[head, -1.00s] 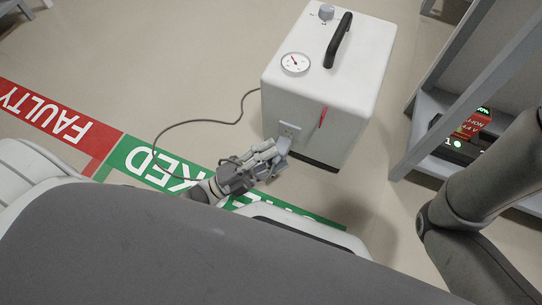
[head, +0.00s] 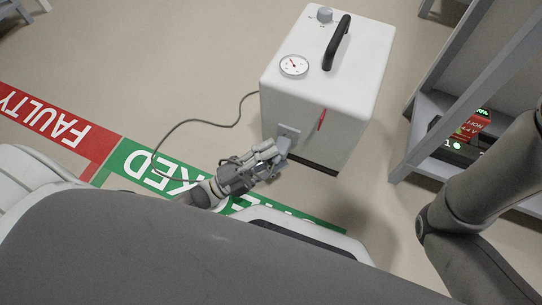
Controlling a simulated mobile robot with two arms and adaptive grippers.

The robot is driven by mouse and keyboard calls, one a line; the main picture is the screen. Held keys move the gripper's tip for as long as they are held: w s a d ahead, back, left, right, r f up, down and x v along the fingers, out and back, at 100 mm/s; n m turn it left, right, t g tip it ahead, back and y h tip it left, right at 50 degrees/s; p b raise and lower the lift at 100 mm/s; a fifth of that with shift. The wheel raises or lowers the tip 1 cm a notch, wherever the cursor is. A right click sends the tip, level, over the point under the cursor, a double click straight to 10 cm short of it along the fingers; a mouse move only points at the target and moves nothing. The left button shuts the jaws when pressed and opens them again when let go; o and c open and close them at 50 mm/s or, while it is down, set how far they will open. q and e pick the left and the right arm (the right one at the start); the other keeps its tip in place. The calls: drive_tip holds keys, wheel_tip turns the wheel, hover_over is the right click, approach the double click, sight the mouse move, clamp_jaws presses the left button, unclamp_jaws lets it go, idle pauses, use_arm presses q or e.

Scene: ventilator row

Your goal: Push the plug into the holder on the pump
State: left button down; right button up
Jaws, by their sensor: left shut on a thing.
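The pump (head: 335,85) is a white box on the floor with a dial gauge (head: 294,65), a knob and a black handle on top. The holder (head: 288,133) is a small pale plate on its near side face. My left gripper (head: 277,153) is right in front of the holder, its fingers closed together. The plug between the fingers is hidden or too small to make out. A dark cord (head: 203,122) runs from the pump's left side in a loop to the gripper. My right gripper is out of view; only its arm shows at the right.
A grey shelf rack (head: 418,130) stands at the right with a dark device (head: 455,150) and a red tag on it. Red "FAULTY" and green floor strips (head: 140,165) lie at the left.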

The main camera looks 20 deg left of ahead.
use_arm(q)
drive_tip(key=shift+w, duration=0.85)
idle(0.7)
drive_tip(key=c, duration=0.7)
unclamp_jaws()
drive_tip(key=shift+c, duration=0.2)
drive_tip(key=v, duration=0.7)
drive_tip(key=shift+s, duration=0.2)
drive_tip(key=shift+a, duration=0.1)
